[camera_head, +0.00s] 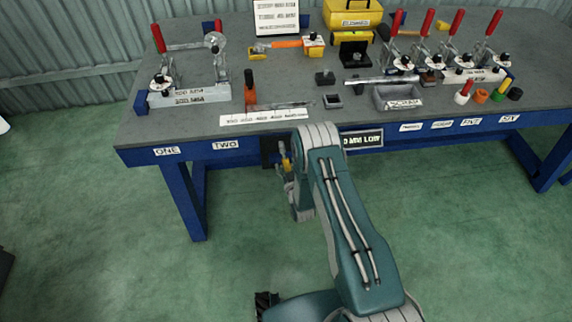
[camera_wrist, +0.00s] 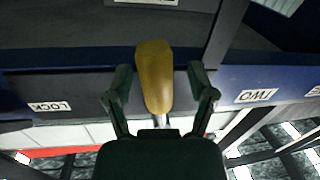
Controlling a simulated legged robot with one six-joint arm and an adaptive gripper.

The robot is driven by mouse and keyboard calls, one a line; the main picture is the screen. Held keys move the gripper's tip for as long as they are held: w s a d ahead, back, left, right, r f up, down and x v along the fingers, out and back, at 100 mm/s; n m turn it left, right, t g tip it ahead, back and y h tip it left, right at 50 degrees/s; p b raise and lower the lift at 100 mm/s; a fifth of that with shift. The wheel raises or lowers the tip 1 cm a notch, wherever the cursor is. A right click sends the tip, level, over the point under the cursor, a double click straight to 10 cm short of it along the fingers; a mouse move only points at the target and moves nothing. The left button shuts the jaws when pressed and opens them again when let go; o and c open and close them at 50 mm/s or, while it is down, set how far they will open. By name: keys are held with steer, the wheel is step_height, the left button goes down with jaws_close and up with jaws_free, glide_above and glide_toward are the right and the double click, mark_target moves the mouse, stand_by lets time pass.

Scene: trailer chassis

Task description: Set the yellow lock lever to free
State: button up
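The yellow lock lever (camera_wrist: 154,75) stands between the two fingers of my gripper (camera_wrist: 160,100) in the wrist view. The gripper is open, with a gap visible on each side of the lever. The lever's metal stem shows just above the gripper's palm. In the head view a small yellow part of the lever (camera_head: 286,164) shows below the table's front edge, next to my gripper (camera_head: 287,172), which is partly hidden by my arm. A label reading LOCK (camera_wrist: 50,106) appears upside down left of the lever in the wrist view.
The workbench (camera_head: 210,130) has a blue front rail with number labels, and TWO (camera_wrist: 257,96) is right of the lever. Clamps with red handles (camera_head: 458,22), a grey bin (camera_head: 398,97) and a yellow box (camera_head: 352,14) stand on top. The green floor in front is open.

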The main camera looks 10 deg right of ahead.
steer(key=shift+s, duration=0.1)
steer(key=s+d, duration=0.1)
steer(key=s, duration=1)
steer(key=shift+s+d+r, duration=0.15)
steer(key=shift+s+d, duration=0.15)
steer(key=shift+d, duration=0.1)
steer(key=w+d+r+m+g+h, duration=0.15)
steer(key=w+r, duration=0.25)
steer(key=r, duration=0.6)
steer(key=w+r+n+g, duration=0.15)
steer(key=w+r, duration=0.35)
steer(key=r, duration=0.6)
steer(key=s+d+r+m+g, duration=0.1)
steer(key=s+r+g, duration=0.15)
steer(key=r, duration=0.35)
steer(key=s+d+r+m+g, duration=0.1)
steer(key=s+r, duration=0.3)
steer(key=r, duration=0.2)
steer(key=s+r+g, duration=0.2)
steer(key=s+r, duration=0.3)
steer(key=s, duration=0.8)
steer(key=s+d+r+m+g+h, duration=0.1)
steer(key=s+r+g, duration=0.2)
steer(key=s, duration=1.1)
step_height(320, 180, up, 3)
steer(key=shift+s+f+m, duration=0.1)
steer(key=shift+s+m, duration=0.05)
steer(key=shift+m, duration=0.15)
